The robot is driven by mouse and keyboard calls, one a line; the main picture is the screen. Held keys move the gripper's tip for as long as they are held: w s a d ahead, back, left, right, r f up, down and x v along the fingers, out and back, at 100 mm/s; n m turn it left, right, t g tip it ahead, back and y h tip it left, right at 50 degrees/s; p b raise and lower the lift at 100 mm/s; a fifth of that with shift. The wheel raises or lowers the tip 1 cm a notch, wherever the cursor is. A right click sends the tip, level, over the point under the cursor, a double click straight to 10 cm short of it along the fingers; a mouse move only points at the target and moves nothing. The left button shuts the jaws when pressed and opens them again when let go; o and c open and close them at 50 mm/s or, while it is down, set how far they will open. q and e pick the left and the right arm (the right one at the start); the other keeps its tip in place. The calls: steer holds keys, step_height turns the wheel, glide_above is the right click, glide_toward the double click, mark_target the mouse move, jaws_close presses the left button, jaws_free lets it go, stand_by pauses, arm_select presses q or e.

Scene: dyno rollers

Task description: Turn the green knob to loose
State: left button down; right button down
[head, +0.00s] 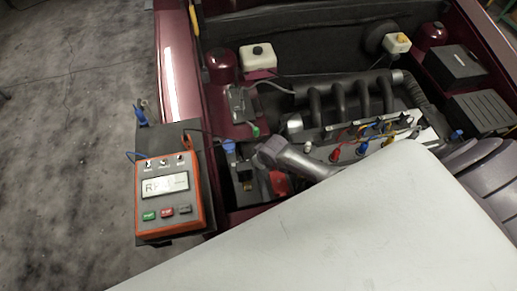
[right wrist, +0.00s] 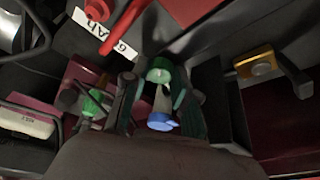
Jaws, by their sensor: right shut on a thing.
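In the right wrist view a green knob (right wrist: 158,76) sits between the two fingers of my right gripper (right wrist: 158,92), above a pale stem and a blue part (right wrist: 162,122). The gripper is shut on this knob. A second green piece (right wrist: 93,103) lies to the left, outside the fingers. In the head view a blue part (head: 229,146) and a green piece (head: 255,131) show beside my right wrist, near the battery (head: 245,192). The knob in the grip cannot be made out there. My left gripper is not in view.
An orange tester (head: 168,196) with a display stands on the car's left edge, with cables running from it. A red bar (right wrist: 105,40) and a yellow part (right wrist: 255,64) are close to the fingers. The engine (head: 350,105) lies behind.

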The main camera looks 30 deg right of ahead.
stand_by(0.5)
steer(key=c, duration=0.9)
jaws_free()
steer(key=v, duration=0.8)
steer(key=shift+w+d, duration=0.1)
steer(key=shift+d, duration=0.05)
